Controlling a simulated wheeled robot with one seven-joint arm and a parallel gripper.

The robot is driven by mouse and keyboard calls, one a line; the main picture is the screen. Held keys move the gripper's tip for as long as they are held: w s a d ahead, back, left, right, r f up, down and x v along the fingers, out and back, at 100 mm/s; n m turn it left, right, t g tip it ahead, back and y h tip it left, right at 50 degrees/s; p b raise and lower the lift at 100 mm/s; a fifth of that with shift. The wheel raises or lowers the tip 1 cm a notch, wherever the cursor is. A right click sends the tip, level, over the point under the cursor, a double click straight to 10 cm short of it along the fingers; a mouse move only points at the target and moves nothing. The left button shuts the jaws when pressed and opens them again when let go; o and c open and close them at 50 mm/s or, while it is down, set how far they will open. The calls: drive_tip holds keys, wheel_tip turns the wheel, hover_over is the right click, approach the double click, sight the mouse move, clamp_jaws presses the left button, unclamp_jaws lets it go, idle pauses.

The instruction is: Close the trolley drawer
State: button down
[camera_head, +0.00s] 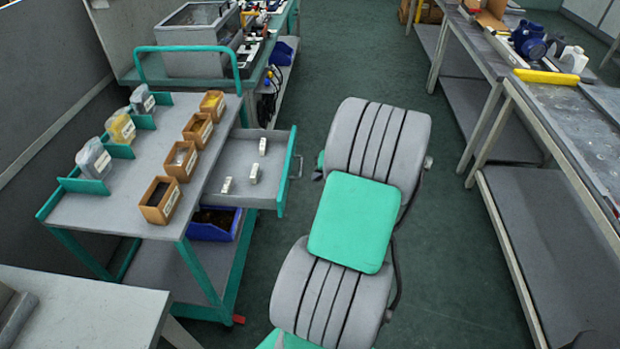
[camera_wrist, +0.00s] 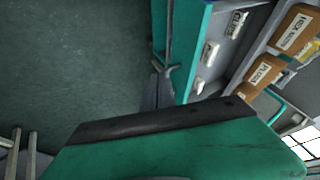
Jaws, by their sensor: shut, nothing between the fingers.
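The trolley (camera_head: 140,215) stands left of centre in the head view, grey-topped with a green frame. Its drawer (camera_head: 233,170) is pulled out to the right, with small white labelled pieces inside. The drawer has a green front (camera_head: 287,172) and a thin grey handle (camera_head: 299,166). In the wrist view the green front (camera_wrist: 193,40) and handle (camera_wrist: 169,35) run down the middle. My gripper (camera_wrist: 159,88) is shut and empty, its fingers close to the handle's lower end there; I cannot tell whether they touch. The head view mostly hides it behind my arm.
A blue bin (camera_head: 213,224) sits below the drawer. A workbench (camera_head: 560,110) stands at the right, and a pale table (camera_head: 85,310) at the lower left. Green floor (camera_head: 450,250) is clear between.

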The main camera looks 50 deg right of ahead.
sight(288, 185)
drive_tip(key=w+f, duration=0.2)
drive_tip(key=w+a+f+p, duration=0.1)
drive_tip(key=w+f, duration=0.1)
drive_tip(key=w, duration=0.1)
drive_tip(key=w+a+f, duration=0.1)
drive_tip(key=w+f, duration=0.1)
drive_tip(key=w, duration=0.1)
drive_tip(key=shift+a+f, duration=0.2)
